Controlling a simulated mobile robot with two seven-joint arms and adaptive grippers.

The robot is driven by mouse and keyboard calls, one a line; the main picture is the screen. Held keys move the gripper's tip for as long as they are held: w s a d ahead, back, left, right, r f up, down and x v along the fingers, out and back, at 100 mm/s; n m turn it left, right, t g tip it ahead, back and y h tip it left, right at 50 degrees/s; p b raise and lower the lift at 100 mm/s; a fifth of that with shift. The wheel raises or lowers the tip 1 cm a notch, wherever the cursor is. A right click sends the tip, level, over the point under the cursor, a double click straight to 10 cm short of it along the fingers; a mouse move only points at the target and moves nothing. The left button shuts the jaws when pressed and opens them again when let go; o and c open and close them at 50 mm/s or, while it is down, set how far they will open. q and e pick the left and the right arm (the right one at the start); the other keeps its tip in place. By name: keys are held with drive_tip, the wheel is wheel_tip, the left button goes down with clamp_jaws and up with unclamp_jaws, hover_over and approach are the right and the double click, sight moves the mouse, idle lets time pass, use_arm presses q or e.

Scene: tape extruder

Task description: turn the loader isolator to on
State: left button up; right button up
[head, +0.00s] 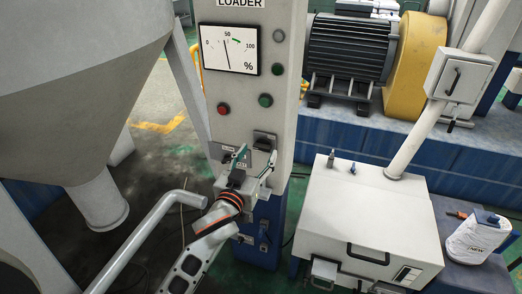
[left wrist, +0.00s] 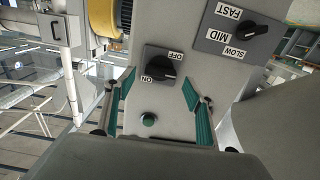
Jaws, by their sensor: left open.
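The loader isolator (left wrist: 163,68) is a black rotary knob on a dark square plate marked ON and OFF. In the left wrist view it lies just ahead, between and beyond my fingertips. I cannot tell for sure which label the knob points to. In the head view the isolator (head: 264,141) sits on the lower front of the grey LOADER panel (head: 285,100). My left gripper (head: 256,160) is open in front of it, with green finger pads. The gripper (left wrist: 158,85) also shows in the left wrist view, with nothing between its fingers. My right gripper is not in view.
A FAST, MID, SLOW knob (left wrist: 250,32) is beside the isolator. A green button (left wrist: 148,119) shows between the fingers. The panel carries a percent gauge (head: 229,48) and a red button (head: 223,109). A bent grey pipe (head: 150,225) runs left of my arm, below a large hopper (head: 75,80).

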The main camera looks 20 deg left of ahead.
sight(263, 146)
use_arm(q)
drive_tip(key=shift+w, duration=1.45)
